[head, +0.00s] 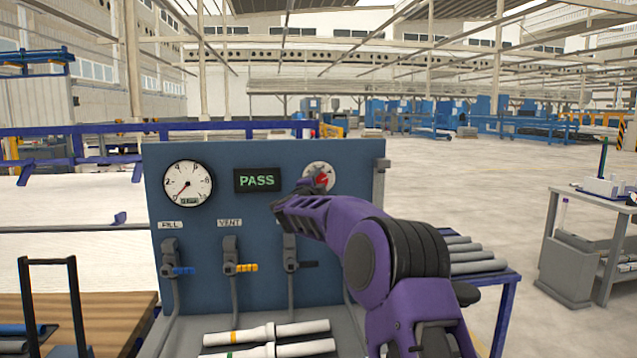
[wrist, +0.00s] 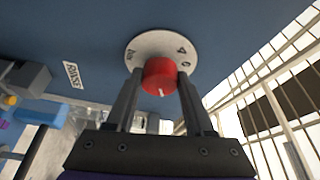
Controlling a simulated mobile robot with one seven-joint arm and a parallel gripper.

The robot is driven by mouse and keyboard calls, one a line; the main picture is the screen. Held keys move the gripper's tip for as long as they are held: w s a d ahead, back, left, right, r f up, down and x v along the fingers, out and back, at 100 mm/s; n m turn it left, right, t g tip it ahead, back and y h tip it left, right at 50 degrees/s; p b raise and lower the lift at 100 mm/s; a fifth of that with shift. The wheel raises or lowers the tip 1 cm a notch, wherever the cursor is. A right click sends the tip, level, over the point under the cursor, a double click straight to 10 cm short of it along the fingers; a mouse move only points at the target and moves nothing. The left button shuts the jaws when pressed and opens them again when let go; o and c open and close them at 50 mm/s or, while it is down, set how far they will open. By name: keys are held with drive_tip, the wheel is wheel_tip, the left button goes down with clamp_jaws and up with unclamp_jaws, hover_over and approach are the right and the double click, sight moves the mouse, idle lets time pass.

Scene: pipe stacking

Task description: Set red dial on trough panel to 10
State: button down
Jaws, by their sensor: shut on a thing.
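The red dial (head: 321,180) sits on a round white scale plate on the blue trough panel (head: 200,255), right of the green PASS display. My gripper is at the dial, and my purple arm covers part of it in the head view. In the wrist view the red dial (wrist: 160,75) is between the two fingers of my gripper (wrist: 160,88), which are shut on it. A white pointer mark shows on the dial's lower edge. The scale plate (wrist: 150,46) has dark marks, too small and turned to read surely.
A round gauge (head: 188,184) and the PASS display (head: 257,180) are left of the dial. Valve levers with blue, yellow and black handles (head: 240,267) hang below. White pipes (head: 268,333) lie in the trough. Grey pipes rest on a rack at the right.

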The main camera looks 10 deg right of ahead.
drive_tip(key=shift+c, duration=1.4)
unclamp_jaws()
drive_tip(key=b+v, duration=0.2)
drive_tip(key=v, duration=1.5)
drive_tip(key=shift+s, duration=0.2)
